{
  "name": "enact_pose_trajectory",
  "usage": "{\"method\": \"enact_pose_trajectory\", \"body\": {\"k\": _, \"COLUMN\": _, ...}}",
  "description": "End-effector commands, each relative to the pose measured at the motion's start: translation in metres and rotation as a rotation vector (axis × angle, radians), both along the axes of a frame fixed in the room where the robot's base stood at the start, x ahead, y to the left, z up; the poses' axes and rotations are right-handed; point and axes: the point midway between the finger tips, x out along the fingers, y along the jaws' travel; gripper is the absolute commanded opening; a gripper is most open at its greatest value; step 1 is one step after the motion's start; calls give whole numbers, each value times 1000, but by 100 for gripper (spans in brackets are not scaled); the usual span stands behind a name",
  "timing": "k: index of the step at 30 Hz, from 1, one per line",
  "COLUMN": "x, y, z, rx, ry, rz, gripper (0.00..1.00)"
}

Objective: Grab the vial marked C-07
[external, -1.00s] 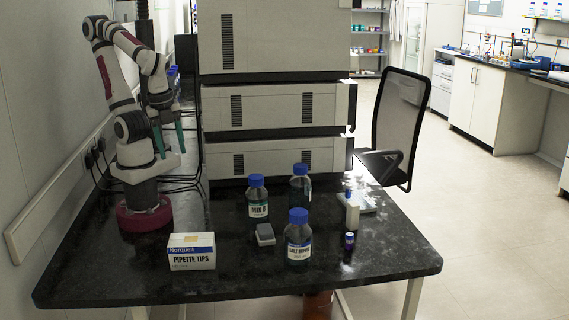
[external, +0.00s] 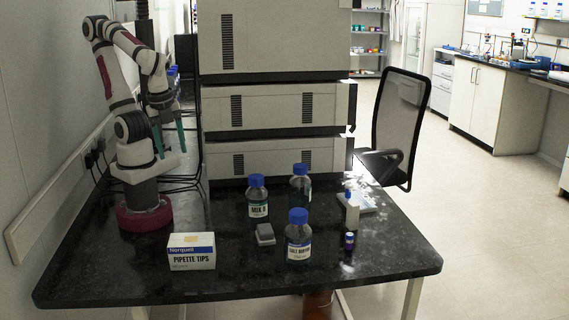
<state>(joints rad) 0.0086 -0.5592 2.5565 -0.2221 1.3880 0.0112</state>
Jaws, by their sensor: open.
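A small vial (external: 349,241) with a blue-purple cap stands on the right part of the black bench. Its marking is too small to read, so I cannot tell whether it is C-07. My gripper (external: 171,147) has two teal fingers pointing down and apart. It is open and empty at the back left, well away from the small vial. More blue-capped items (external: 173,76) show partly behind my arm; I cannot tell what they are.
Bottles marked MIX (external: 258,209) and apparently SALT BUFFER (external: 299,252), a third bottle (external: 300,190), a small grey box (external: 265,235), a white upright holder (external: 352,212) and a pipette tips box (external: 191,262) stand on the bench (external: 110,275). Stacked instruments (external: 275,110) block the back.

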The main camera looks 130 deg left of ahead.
Motion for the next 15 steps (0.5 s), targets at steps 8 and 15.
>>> {"method": "enact_pose_trajectory", "body": {"k": 8, "x": 41, "y": -37, "z": 49, "rx": -228, "ry": -27, "rz": 332, "gripper": 62}}
{"method": "enact_pose_trajectory", "body": {"k": 15, "x": 204, "y": -62, "z": 69, "rx": -816, "ry": -23, "rz": 1365, "gripper": 62}}
